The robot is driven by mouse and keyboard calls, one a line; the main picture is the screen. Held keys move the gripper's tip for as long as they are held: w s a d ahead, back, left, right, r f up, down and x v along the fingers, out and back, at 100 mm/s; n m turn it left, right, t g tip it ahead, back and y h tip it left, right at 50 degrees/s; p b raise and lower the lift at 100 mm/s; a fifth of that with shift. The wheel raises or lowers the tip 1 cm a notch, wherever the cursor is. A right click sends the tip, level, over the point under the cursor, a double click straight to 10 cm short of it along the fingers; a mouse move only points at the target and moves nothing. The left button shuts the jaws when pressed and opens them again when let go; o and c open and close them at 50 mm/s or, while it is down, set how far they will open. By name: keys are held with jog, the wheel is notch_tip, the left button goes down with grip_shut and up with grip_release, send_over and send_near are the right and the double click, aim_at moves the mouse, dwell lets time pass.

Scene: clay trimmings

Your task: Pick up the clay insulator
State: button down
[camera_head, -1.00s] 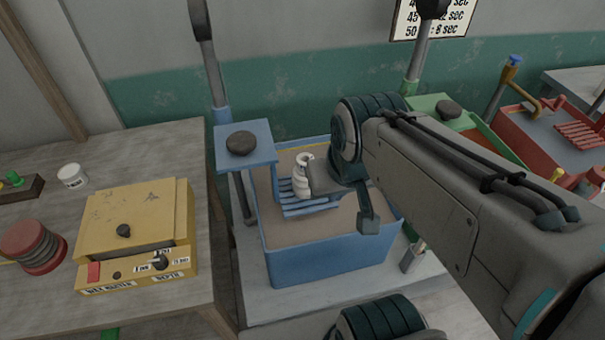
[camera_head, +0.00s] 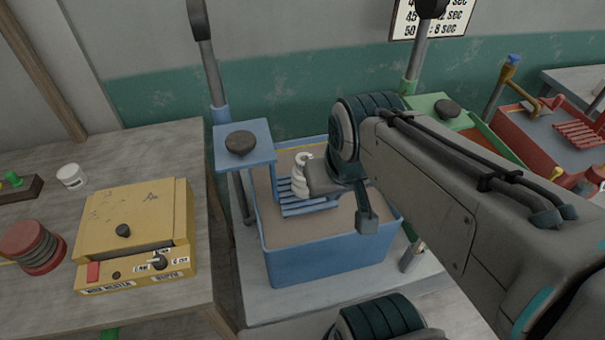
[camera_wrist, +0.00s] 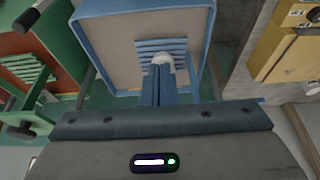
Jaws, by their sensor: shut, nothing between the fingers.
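The white ribbed clay insulator (camera_head: 301,174) stands on the blue slatted rack (camera_head: 305,207) inside the blue tub (camera_head: 325,262). In the wrist view only its pale rounded top (camera_wrist: 164,58) shows, just past my fingertips, and the fingers cover the rest. My gripper (camera_wrist: 161,70) is shut, with its two blue fingers side by side and nothing between them. The fingertips overlap the insulator in that view; I cannot tell whether they touch it.
A blue post-mounted platform with a dark knob (camera_head: 240,142) stands at the tub's back left. A yellow wax heater (camera_head: 135,235), a spool (camera_head: 33,247) and a white jar (camera_head: 71,176) are on the left table. Green and red (camera_head: 545,135) tubs stand to the right.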

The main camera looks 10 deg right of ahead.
jog(key=c, duration=1.6)
grip_release()
jog(key=shift+w, duration=0.1)
jog(key=o, duration=0.6)
jog(key=shift+w+r+n, duration=0.1)
jog(key=shift+w+n, duration=0.2)
jog(key=shift+n, duration=0.1)
jog(key=shift+c, duration=0.2)
jog(key=o, duration=0.8)
jog(key=w+n, duration=0.1)
jog(key=w+n+b, duration=0.1)
jog(key=shift+w+r+n+g, duration=0.2)
jog(key=shift+w+n+g, duration=0.1)
jog(key=shift+w+n, duration=0.1)
jog(key=n+g+b, duration=0.3)
jog(key=n, duration=1.6)
send_over(303, 156)
notch_tip(303, 156, down, 4)
jog(key=shift+f, duration=0.45)
notch_tip(303, 156, down, 8)
jog(key=shift+f+p, duration=0.15)
jog(key=shift+p, duration=0.2)
jog(key=f, duration=0.2)
jog(key=f+p, duration=0.1)
jog(key=f, duration=0.1)
jog(key=shift+s, duration=0.4)
jog(key=shift+f, duration=0.6)
